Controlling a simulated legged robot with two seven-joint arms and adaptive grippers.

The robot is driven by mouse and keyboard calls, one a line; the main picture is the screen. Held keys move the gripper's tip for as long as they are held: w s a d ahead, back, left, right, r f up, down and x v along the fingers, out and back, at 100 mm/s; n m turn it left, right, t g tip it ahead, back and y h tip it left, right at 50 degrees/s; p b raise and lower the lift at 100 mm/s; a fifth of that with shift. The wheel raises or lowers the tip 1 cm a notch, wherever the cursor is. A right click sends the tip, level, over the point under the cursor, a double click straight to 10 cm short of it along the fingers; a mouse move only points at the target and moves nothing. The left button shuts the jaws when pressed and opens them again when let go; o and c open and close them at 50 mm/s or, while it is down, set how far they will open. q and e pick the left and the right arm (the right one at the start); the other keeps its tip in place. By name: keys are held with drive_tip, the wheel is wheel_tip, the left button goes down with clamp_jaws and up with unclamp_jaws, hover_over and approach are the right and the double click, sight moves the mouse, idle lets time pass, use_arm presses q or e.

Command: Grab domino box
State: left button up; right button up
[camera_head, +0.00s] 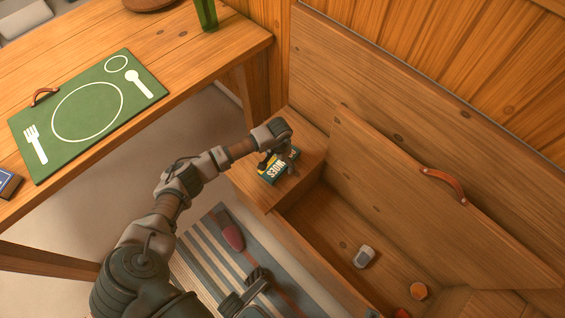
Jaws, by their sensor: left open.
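The domino box (274,173) is a small dark green and yellow box with white lettering. It sits on the wooden bench top, at the left end beside the open compartment. My left gripper (284,158) is right over the box, with its fingers open at the box's upper side and hiding part of it. I cannot tell whether the fingers touch it. A dark gripper-like part (246,291) low in the picture seems to be my right gripper, over the striped rug; its jaw state is unclear.
The open bench compartment (330,222) holds a small grey item (365,257) and orange and red items. Its raised lid (420,190) has a leather pull (443,183). A table (180,65) with a green placemat (140,99) stands at left. A striped rug (205,262) covers the floor.

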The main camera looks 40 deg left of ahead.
use_arm(q)
drive_tip(key=shift+r, duration=0.15)
drive_tip(key=c, duration=1.4)
